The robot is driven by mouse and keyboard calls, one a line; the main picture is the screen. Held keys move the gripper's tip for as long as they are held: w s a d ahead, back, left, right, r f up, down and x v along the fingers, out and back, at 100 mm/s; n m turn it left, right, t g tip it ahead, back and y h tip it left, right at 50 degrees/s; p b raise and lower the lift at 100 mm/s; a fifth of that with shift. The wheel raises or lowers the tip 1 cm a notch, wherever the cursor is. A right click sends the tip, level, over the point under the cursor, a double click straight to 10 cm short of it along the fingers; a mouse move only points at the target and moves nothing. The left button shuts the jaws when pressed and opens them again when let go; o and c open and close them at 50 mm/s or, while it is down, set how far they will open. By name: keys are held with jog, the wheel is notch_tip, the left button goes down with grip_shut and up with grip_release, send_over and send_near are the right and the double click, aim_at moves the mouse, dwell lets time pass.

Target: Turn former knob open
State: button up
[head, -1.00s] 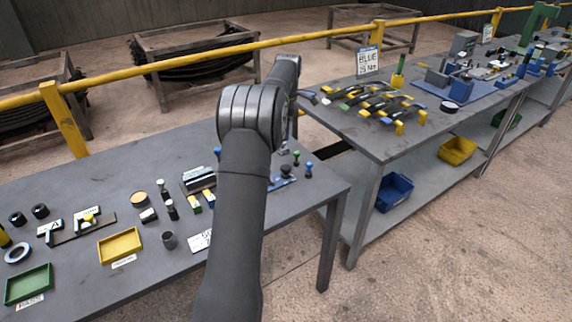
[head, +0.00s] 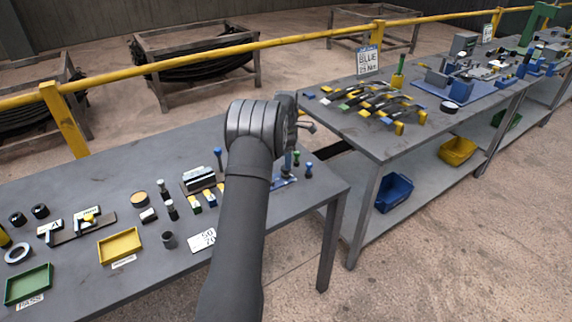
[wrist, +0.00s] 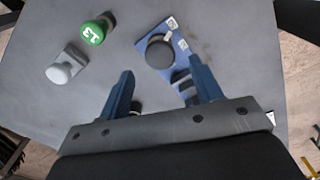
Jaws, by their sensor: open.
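A black round knob (wrist: 160,52) sits on a blue plate (wrist: 173,30) with small white printed tags, in the upper middle of the wrist view. It looks like the former's knob, and I cannot tell its turn position. My gripper (wrist: 161,68) is open, with its two blue fingers spread below and to either side of the knob. The fingers do not appear to touch it. A darker striped part of the fixture (wrist: 181,82) shows between the fingers. In the head view, the blue plate (head: 284,182) is partly hidden behind my arm.
A green-topped post marked 13 (wrist: 93,33) and a grey-topped post (wrist: 62,72) stand left of the knob in the wrist view. In the head view, a yellow tray (head: 120,246) and a green tray (head: 28,284) lie at left. A second bench (head: 372,142) stands right.

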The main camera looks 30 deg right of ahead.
jog(key=shift+f, duration=1.95)
jog(key=c, duration=1)
